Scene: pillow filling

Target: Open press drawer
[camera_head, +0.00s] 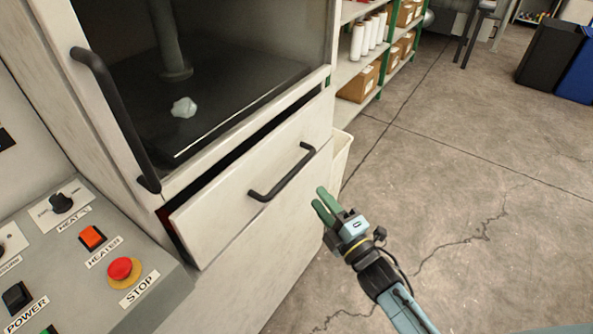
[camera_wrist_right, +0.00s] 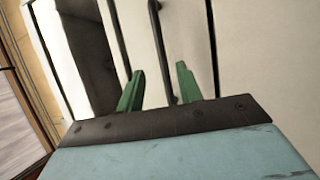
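The press drawer (camera_head: 230,203) has a pale front with a black bar handle (camera_head: 282,173) and stands slightly out from the cabinet, with a dark gap along its top. My right gripper (camera_head: 326,205) is just right of and below the handle in the head view, its green fingers pointing toward the drawer. In the right wrist view the gripper (camera_wrist_right: 158,85) has its two green fingers apart, with the dark handle (camera_wrist_right: 160,45) showing between and beyond them. I cannot tell whether they touch it. My left gripper is not in view.
The press chamber (camera_head: 225,60) above holds a small pale lump (camera_head: 184,107). A control panel (camera_head: 75,270) with buttons stands at the left. A shelf (camera_head: 345,75) with boxes and rolls is behind. Open concrete floor (camera_head: 480,200) lies to the right.

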